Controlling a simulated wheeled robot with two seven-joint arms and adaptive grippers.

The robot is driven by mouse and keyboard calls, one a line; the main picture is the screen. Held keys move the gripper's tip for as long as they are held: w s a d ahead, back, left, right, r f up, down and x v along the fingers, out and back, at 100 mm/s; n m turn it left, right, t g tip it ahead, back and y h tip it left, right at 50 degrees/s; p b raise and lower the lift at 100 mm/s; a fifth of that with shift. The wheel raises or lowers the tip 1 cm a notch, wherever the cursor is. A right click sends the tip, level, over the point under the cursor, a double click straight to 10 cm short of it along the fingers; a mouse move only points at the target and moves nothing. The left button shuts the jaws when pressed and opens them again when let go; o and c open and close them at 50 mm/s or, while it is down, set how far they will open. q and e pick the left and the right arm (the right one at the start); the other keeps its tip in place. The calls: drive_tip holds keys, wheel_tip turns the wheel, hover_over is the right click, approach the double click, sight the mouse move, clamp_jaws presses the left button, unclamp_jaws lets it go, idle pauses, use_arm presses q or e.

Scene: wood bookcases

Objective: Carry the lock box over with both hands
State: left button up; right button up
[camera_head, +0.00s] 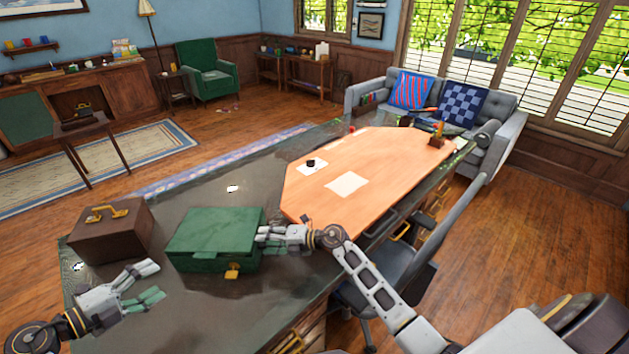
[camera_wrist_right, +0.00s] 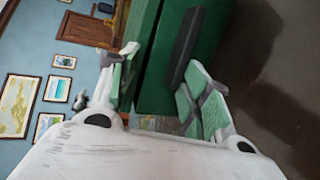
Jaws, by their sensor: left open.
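My right gripper (camera_head: 263,236) is at the box's right side. In the right wrist view its fingers (camera_wrist_right: 165,90) are spread apart, with the green box (camera_wrist_right: 158,65) and a dark strip on its side (camera_wrist_right: 186,48) between and beyond them. I cannot tell whether they touch it. My left gripper (camera_head: 152,284) is open and empty over the desk's front left, apart from the green box.
A brown case (camera_head: 110,236) with a gold handle stands left of the green box. The desk (camera_head: 180,295) carries an orange-tan mat (camera_head: 375,165) with papers to the right. A grey chair (camera_head: 400,280) stands at the desk's near side, close to my right arm.

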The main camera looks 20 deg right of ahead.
drive_tip(key=o, duration=0.4)
drive_tip(key=shift+d+r, duration=0.1)
drive_tip(key=shift+v, duration=5.85)
drive_tip(key=shift+s+f, duration=0.2)
drive_tip(key=shift+f, duration=0.05)
